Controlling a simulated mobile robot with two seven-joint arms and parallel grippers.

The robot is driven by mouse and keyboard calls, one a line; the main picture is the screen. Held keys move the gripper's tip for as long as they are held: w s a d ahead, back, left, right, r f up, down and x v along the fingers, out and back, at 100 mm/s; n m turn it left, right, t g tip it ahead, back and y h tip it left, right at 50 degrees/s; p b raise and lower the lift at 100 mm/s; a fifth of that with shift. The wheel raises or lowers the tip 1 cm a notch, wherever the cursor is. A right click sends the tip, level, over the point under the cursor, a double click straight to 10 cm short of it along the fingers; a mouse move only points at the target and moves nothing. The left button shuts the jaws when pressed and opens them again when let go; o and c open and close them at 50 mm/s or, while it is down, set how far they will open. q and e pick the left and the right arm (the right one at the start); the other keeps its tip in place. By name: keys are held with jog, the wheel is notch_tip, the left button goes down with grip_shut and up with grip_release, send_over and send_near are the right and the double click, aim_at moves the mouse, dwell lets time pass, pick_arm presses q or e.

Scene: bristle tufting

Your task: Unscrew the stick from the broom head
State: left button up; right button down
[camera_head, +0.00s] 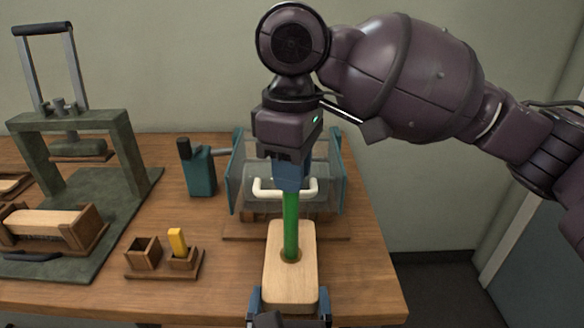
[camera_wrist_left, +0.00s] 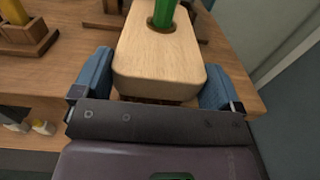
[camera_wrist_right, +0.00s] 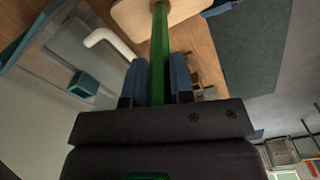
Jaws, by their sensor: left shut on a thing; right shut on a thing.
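The broom head (camera_head: 290,275) is a pale wooden block lying near the front right of the table. The green stick (camera_head: 291,225) stands upright in the hole in its top. My left gripper (camera_head: 288,308) is shut on the near end of the broom head, with blue fingers on both sides, as the left wrist view (camera_wrist_left: 155,85) also shows. My right gripper (camera_head: 291,178) comes from above and is shut on the upper part of the stick; the right wrist view (camera_wrist_right: 161,80) shows its blue fingers on either side of the stick. The stick's top end is hidden by the right gripper.
A clear-sided box with a white handle (camera_head: 262,188) stands just behind the broom head. A teal tool (camera_head: 200,172), a small wooden holder with a yellow block (camera_head: 177,241), and a grey press (camera_head: 68,125) stand to the left. The table's right edge is close.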

jog(key=n, duration=3.5)
jog(key=shift+w+a+r+n, duration=0.1)
jog(key=shift+a+r+n, duration=0.1)
jog(key=shift+n, duration=0.1)
